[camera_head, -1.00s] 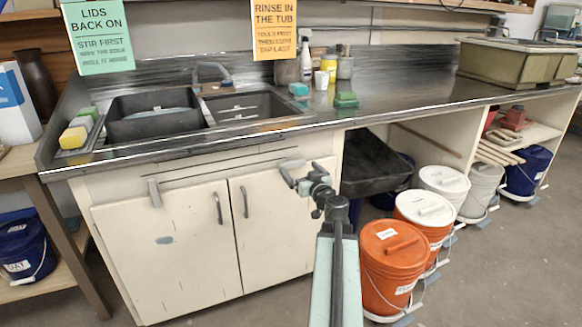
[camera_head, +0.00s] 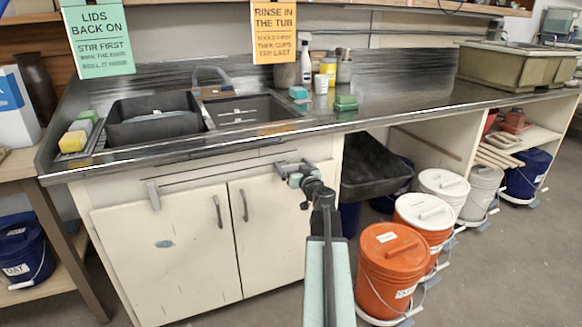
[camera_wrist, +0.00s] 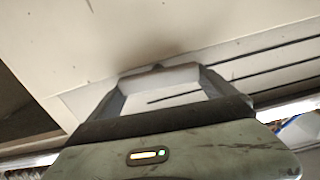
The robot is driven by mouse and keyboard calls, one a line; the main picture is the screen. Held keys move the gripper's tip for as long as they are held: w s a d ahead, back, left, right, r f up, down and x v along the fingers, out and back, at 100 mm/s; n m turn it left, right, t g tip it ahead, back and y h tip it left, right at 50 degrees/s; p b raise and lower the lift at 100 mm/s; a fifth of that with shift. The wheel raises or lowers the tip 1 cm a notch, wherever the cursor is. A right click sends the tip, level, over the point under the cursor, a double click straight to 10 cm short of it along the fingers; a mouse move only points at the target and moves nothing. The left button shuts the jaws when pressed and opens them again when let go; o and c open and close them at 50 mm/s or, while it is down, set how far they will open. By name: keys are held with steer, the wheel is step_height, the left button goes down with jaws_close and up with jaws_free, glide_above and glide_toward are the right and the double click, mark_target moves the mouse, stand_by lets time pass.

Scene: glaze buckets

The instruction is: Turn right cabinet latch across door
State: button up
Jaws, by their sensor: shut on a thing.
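The right cabinet latch (camera_head: 292,165) is a small grey piece at the top of the right cabinet door (camera_head: 272,228). It is partly hidden by my gripper (camera_head: 289,172), which is shut on it. What shows of the latch looks roughly level, but its exact angle is hard to tell. In the wrist view my gripper (camera_wrist: 163,88) has its two fingers spread around a pale grey piece, close against the cream cabinet front.
The steel counter (camera_head: 400,108) with its sink overhangs the cabinet front just above my gripper. A black tub (camera_head: 372,170) sits in the open bay to the right. An orange bucket (camera_head: 390,265) and several other lidded buckets stand right of my arm.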

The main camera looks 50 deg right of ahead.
steer(key=shift+m, duration=0.4)
steer(key=o, duration=1)
steer(key=shift+s, duration=0.15)
steer(key=v, duration=0.7)
steer(key=shift+s+a, duration=0.1)
steer(key=shift+s, duration=0.15)
